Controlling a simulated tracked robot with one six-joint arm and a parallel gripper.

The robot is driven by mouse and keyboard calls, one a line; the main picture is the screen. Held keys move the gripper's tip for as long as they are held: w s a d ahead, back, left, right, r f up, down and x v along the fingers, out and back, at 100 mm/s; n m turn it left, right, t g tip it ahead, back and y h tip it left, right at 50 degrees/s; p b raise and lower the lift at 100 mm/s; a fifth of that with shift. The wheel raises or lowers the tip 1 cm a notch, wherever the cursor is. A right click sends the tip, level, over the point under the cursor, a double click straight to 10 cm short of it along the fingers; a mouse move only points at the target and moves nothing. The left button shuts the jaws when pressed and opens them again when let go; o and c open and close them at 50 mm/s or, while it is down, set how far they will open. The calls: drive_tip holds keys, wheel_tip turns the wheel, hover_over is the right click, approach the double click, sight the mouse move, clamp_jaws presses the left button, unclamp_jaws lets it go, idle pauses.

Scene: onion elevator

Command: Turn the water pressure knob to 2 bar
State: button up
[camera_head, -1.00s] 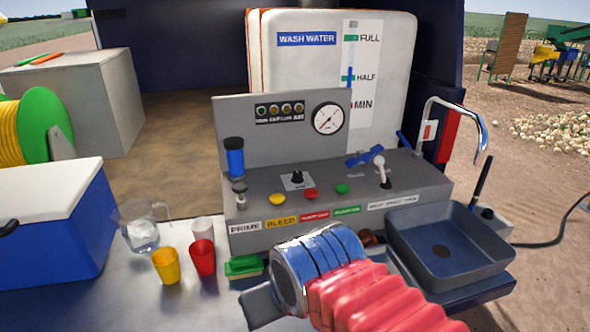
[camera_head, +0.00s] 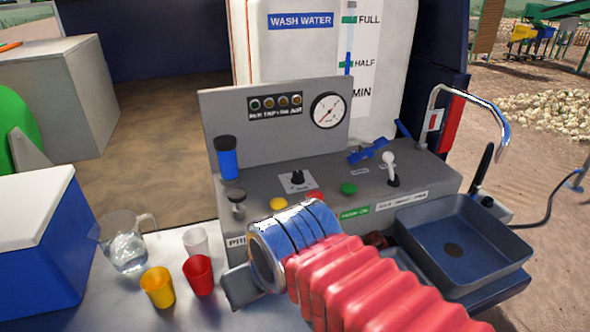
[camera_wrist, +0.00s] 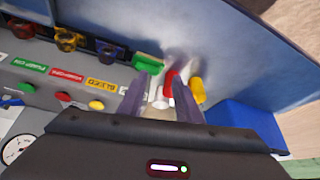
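A small black knob (camera_head: 297,178) on a white square plate stands on the grey control panel (camera_head: 420,180); its markings are too small to read. A round pressure gauge (camera_head: 327,110) with a red needle is on the upright board behind it; its edge also shows in the wrist view (camera_wrist: 15,149). My gripper (camera_head: 240,287) is in front of the panel, below and left of the knob, apart from it. In the wrist view my gripper (camera_wrist: 160,82) has its fingers spread, with nothing held between them. The knob does not show in the wrist view.
On the panel are a yellow button (camera_head: 278,204), a green button (camera_head: 348,189), a white-tipped lever (camera_head: 389,165) and a blue bottle (camera_head: 228,160). Cups, including a red one (camera_head: 199,275), and a jug (camera_head: 126,245) stand left. A sink (camera_head: 455,245) is right.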

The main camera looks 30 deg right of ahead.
drive_tip(key=shift+o, duration=0.2)
drive_tip(key=shift+o, duration=1.4)
drive_tip(key=shift+w+d+r, duration=0.1)
drive_tip(key=shift+w+r, duration=0.15)
wheel_tip(320, 180, up, 8)
drive_tip(key=m+g+h, duration=0.2)
drive_tip(key=m, duration=0.4)
hover_over(298, 173)
drive_tip(key=s+a, duration=0.3)
drive_tip(key=s, duration=0.2)
drive_tip(key=shift+r, duration=0.1)
drive_tip(key=x, duration=1.4)
drive_tip(key=shift+w+d+r, duration=0.15)
